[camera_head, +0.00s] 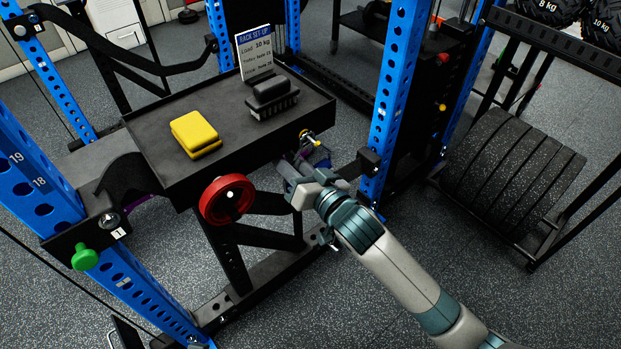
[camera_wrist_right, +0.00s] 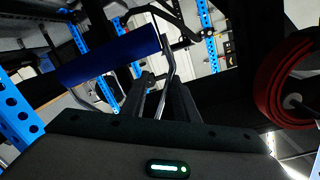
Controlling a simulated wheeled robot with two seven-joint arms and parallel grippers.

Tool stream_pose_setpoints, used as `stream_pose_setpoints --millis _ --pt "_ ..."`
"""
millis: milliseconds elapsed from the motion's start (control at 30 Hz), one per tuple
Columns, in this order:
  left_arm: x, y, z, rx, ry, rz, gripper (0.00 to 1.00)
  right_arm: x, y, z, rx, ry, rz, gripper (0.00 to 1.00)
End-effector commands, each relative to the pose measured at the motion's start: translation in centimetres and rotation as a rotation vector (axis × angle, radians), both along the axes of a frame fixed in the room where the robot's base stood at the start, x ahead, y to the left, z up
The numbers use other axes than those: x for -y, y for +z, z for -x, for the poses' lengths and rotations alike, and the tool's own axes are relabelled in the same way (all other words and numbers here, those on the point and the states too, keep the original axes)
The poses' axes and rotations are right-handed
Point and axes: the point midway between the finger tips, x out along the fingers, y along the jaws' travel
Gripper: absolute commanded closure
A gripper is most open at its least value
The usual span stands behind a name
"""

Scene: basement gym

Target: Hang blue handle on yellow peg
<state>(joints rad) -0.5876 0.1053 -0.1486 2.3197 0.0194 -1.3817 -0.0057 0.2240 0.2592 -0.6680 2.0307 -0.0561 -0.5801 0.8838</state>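The blue handle (camera_wrist_right: 110,55) shows in the right wrist view as a thick blue grip with bent metal side bars. My right gripper (camera_wrist_right: 158,98) has its two dark fingers on either side of one metal bar and appears shut on it. In the head view my right gripper (camera_head: 298,178) is just below the front right corner of the black tray, and the handle is mostly hidden there. The yellow peg (camera_head: 312,140) sticks out by that corner, slightly above and right of the gripper; its base is partly hidden. My left gripper is out of view.
A red disc (camera_head: 228,198) sits on the tray's front left of my gripper; a green knob (camera_head: 85,259) is farther left. A blue rack post (camera_head: 390,100) stands close on the right.

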Motion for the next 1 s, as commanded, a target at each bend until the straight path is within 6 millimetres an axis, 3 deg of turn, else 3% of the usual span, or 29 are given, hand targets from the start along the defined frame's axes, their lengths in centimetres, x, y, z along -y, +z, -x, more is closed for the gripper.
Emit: stream_pose_setpoints --millis 267,800,1000 --pt "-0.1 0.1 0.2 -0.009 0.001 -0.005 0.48 1.6 0.2 2.6 -0.002 0.001 0.001 0.72" --pt "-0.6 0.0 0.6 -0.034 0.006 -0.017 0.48 7.3 1.0 11.3 -0.001 0.0 0.0 0.72" --pt "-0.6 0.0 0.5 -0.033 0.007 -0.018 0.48 8.6 1.3 13.4 -0.001 0.0 0.001 0.72"
